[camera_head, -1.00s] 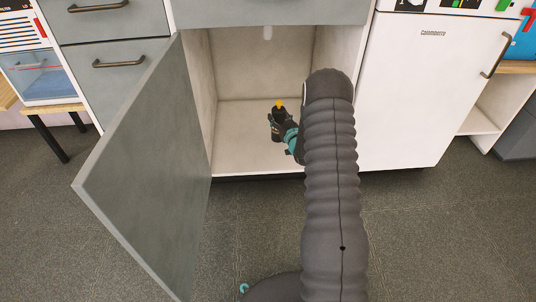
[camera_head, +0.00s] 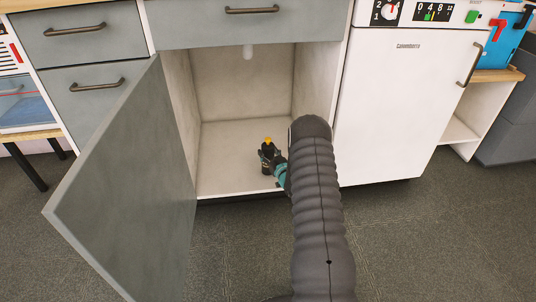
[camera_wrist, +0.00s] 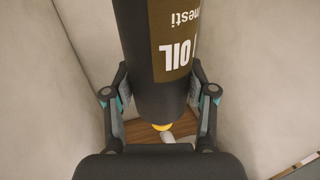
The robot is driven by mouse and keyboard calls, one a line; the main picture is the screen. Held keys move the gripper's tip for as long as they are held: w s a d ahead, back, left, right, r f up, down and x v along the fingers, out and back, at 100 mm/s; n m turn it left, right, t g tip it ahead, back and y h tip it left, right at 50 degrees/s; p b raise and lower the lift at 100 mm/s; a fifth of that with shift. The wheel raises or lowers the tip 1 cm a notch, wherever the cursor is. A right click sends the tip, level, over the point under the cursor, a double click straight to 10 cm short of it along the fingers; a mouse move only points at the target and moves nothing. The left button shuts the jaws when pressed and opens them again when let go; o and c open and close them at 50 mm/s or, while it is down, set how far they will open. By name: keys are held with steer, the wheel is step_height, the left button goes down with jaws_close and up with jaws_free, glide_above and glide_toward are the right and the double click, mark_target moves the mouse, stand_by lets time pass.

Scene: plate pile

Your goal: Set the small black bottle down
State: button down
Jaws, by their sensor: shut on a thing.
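The small black bottle (camera_head: 267,152) has a yellow-orange top and stands roughly upright inside the open cabinet (camera_head: 230,185). In the wrist view the bottle (camera_wrist: 158,75) is large, with a brown label reading "OIL". My gripper (camera_head: 272,166) reaches into the cabinet from the front right and is shut around the bottle. In the wrist view my gripper's fingers (camera_wrist: 158,105) lie on both sides of it. Whether the bottle's base touches the cabinet floor cannot be told.
A grey cabinet door (camera_head: 130,190) stands open on the left. A white appliance (camera_head: 393,110) stands to the right. A drawer (camera_head: 250,20) is above the opening. The cabinet floor around the bottle is clear.

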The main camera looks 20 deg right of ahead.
steer(key=shift+f, duration=0.1)
steer(key=shift+c, duration=1.8)
jaws_free()
